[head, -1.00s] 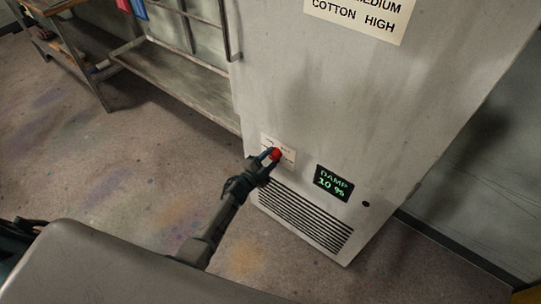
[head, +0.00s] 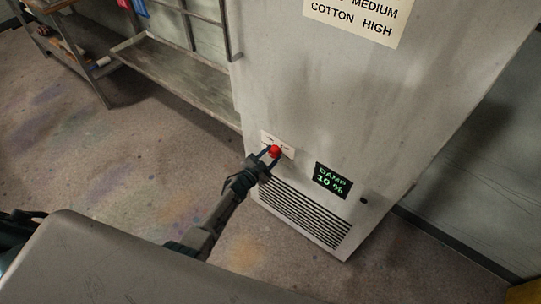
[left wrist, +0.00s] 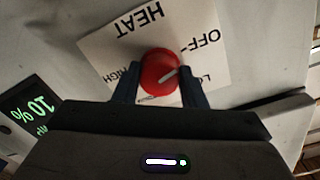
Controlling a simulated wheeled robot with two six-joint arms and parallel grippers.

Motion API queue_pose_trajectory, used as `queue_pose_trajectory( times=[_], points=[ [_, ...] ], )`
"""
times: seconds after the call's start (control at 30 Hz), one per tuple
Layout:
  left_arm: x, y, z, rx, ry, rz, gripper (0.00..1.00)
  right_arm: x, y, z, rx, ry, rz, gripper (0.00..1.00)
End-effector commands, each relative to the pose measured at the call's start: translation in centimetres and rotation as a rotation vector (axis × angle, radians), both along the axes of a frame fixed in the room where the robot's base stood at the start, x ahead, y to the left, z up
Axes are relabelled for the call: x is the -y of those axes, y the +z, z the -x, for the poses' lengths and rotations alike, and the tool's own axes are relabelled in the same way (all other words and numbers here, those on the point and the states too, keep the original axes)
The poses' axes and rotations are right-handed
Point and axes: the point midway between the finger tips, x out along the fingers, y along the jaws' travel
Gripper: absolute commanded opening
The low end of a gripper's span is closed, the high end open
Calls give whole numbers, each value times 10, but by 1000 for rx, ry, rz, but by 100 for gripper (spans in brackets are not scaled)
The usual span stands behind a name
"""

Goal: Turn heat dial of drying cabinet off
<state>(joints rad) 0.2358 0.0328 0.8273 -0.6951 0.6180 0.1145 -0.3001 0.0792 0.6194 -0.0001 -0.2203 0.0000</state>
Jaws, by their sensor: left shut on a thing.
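The drying cabinet (head: 330,110) is a tall grey unit. Its red heat dial (head: 274,151) sits on a white label plate (head: 287,152) low on its front. My left gripper (head: 270,153) is shut on the dial, one finger on each side. In the left wrist view the dial (left wrist: 160,72) shows between the fingers (left wrist: 158,88). The label appears upside down there, with HEAT, HIGH, LOW and OFF. The dial's white mark points up and right, toward the OFF and LOW side; its exact setting is unclear. My right gripper is not in view.
A dark display (head: 333,181) reads DAMP 10 %. A vent grille (head: 305,215) lies below the dial. A sign (head: 358,20) is higher on the cabinet. A metal rack (head: 180,75) stands left of it. The floor (head: 130,170) in front is clear.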

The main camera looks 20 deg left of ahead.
Motion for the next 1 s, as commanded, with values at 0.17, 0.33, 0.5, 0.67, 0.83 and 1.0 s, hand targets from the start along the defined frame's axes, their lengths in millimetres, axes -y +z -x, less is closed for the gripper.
queue_pose_trajectory(
  times=[0.17,0.33,0.5,0.67,0.83,1.0],
  points=[
    [0,-1,1,-3,0,2,15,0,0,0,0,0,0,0],
    [0,-1,1,-2,1,1,47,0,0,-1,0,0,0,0],
    [0,-1,0,-2,1,2,59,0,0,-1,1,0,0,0],
    [0,0,0,-1,1,1,59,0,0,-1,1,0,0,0],
    [-4,-1,11,-2,1,0,59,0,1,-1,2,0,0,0],
    [-15,-1,39,-2,0,-1,59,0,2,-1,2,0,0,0]
  ],
)
